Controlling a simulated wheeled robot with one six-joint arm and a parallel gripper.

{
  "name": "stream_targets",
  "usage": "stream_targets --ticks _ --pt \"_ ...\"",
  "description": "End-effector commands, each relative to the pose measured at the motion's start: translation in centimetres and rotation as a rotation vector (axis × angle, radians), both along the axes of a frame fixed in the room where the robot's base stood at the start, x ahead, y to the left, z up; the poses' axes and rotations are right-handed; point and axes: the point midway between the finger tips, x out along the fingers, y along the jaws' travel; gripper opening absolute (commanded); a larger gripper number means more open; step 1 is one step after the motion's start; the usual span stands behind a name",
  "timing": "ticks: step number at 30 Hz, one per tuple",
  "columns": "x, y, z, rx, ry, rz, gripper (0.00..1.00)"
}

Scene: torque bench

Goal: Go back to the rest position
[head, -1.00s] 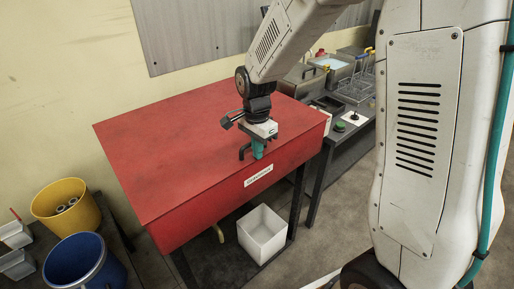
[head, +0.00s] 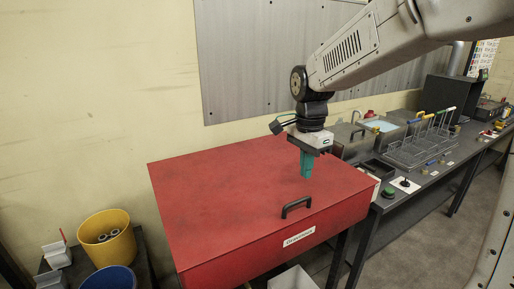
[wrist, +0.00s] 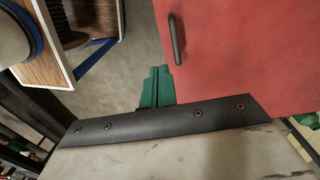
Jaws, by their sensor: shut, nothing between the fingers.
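My gripper (head: 306,176) has teal fingers and is shut and empty. In the head view it hangs pointing down, apart from the black handle (head: 296,206) of the red box (head: 225,200). The red box's lid is down. In the wrist view the shut fingers (wrist: 155,72) show over the grey floor, beside the red lid (wrist: 245,55) and near its handle (wrist: 175,40). Nothing is held.
A bench on the right carries a wire rack (head: 420,150), a green button (head: 389,192) and metal bins. A yellow bucket (head: 107,238) and a blue bucket (head: 108,278) stand at lower left. A white bin (head: 292,279) is below the red box. A grey panel (head: 250,60) hangs behind.

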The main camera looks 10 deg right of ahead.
Motion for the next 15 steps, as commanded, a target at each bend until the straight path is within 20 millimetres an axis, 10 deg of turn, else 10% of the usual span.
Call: stream_targets --ticks 8,15 --pt "-1.9 -0.1 -1.1 0.015 0.053 0.296 0.00" --pt "-9.7 -0.9 0.0 0.050 0.074 0.747 0.00"
